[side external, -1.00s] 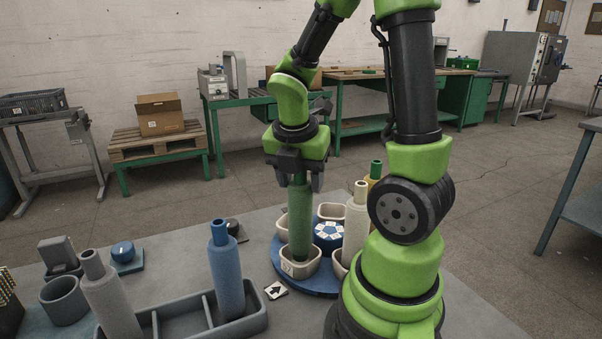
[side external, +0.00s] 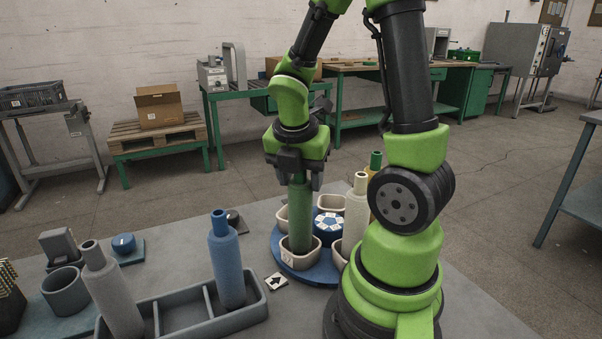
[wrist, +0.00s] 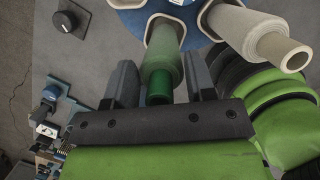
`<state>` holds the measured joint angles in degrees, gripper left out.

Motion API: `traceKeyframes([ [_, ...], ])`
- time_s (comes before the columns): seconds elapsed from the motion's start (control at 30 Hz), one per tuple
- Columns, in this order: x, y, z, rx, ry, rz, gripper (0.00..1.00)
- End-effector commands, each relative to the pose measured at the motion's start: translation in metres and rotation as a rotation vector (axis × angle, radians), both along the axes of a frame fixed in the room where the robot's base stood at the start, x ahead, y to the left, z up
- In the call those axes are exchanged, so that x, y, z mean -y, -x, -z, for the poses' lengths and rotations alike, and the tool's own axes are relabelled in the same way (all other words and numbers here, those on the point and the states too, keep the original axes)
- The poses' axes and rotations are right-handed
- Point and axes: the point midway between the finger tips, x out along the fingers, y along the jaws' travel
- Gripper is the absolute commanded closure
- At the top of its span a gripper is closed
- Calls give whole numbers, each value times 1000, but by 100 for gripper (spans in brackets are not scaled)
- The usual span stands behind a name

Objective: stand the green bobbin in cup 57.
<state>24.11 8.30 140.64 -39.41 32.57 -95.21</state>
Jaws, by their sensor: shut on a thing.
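The green bobbin (side external: 300,215) is upright, with its lower end inside the front pale cup (side external: 299,258) on the blue turntable (side external: 318,272). My gripper (side external: 300,182) is shut on its top. In the wrist view the bobbin (wrist: 163,55) shows between my two fingers (wrist: 160,90), its dark green tip toward the camera. The cup's front label is too small to read, so I cannot tell whether it is 57. The cup's floor and the bobbin's foot are hidden.
A cream bobbin (side external: 356,215) and a yellow bobbin with a green tip (side external: 375,162) stand close on the right. A grey tray (side external: 185,318) at the front left holds a blue bobbin (side external: 226,265) and a grey bobbin (side external: 112,295). An arrow tile (side external: 276,281) lies before the turntable.

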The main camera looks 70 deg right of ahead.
Motion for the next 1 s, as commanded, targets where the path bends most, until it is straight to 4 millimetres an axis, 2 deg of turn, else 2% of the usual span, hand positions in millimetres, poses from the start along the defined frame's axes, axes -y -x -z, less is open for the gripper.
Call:
traceKeyframes([
  [0.93,0,0,10,0,0,0,71],
  [0.97,0,0,10,0,0,0,43],
  [1.0,0,0,10,0,0,0,34],
])
